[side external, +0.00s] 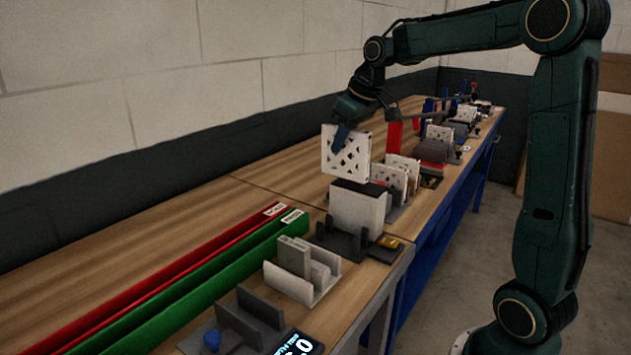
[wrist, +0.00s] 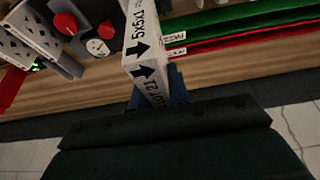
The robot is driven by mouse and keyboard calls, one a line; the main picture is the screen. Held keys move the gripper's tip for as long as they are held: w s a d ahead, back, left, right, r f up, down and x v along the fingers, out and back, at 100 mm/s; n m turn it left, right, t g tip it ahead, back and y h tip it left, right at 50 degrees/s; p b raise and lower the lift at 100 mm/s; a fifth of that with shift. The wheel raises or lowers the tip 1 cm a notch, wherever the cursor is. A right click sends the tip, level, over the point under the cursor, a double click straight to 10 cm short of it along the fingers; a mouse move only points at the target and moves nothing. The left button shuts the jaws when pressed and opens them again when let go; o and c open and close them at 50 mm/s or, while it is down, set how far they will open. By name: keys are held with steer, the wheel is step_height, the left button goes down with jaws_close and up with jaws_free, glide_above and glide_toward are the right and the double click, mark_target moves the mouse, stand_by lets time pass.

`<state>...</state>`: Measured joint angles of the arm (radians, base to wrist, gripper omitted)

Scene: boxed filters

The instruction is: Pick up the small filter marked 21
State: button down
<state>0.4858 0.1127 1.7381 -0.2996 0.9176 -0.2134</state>
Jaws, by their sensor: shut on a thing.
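The small filter (side external: 345,158) is a thin white panel with a diamond lattice face. My gripper (side external: 341,135) is shut on it and holds it upright in the air above the bench in the side view. In the wrist view the filter (wrist: 146,50) shows its narrow edge, printed with "5x5x1", black arrows and text ending in 21. The blue fingers (wrist: 158,95) of my gripper are around its near end, partly hidden by the dark gripper body.
Long red (side external: 190,258) and green (side external: 205,280) bars lie at left. A grey block (side external: 295,256) sits in a pale holder. The bench's wall side is clear.

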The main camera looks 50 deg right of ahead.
steer(key=shift+r, duration=0.85)
